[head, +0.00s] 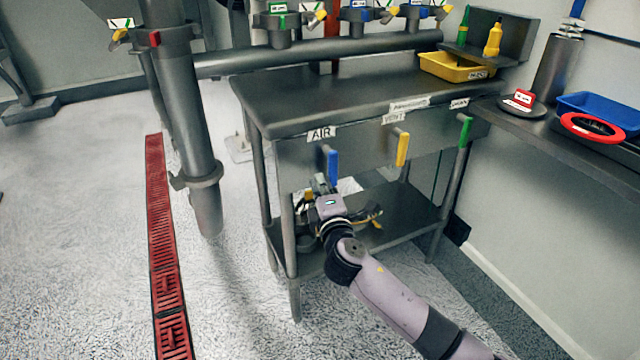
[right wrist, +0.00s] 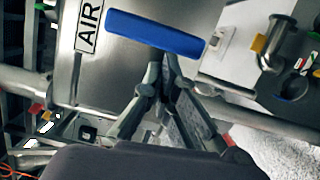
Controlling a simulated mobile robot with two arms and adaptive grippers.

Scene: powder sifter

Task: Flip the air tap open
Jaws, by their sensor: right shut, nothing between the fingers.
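The air tap is a blue lever handle (head: 332,167) under the AIR label (head: 321,133) on the front of the grey bench. It hangs straight down in the head view. In the right wrist view the blue handle (right wrist: 156,33) lies across the top, with the AIR label (right wrist: 89,25) at its left. My right gripper (head: 321,182) is just below and beside the handle. The right wrist view shows its fingertips (right wrist: 167,62) together and empty, close to the handle's edge; I cannot tell if they touch it. My left gripper is not in view.
A yellow lever (head: 402,149) and a green lever (head: 465,131) hang further right on the bench front. The bench has a lower shelf (head: 412,222) and legs around my arm. A vertical grey pipe (head: 190,120) stands to the left. Open floor lies at the left.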

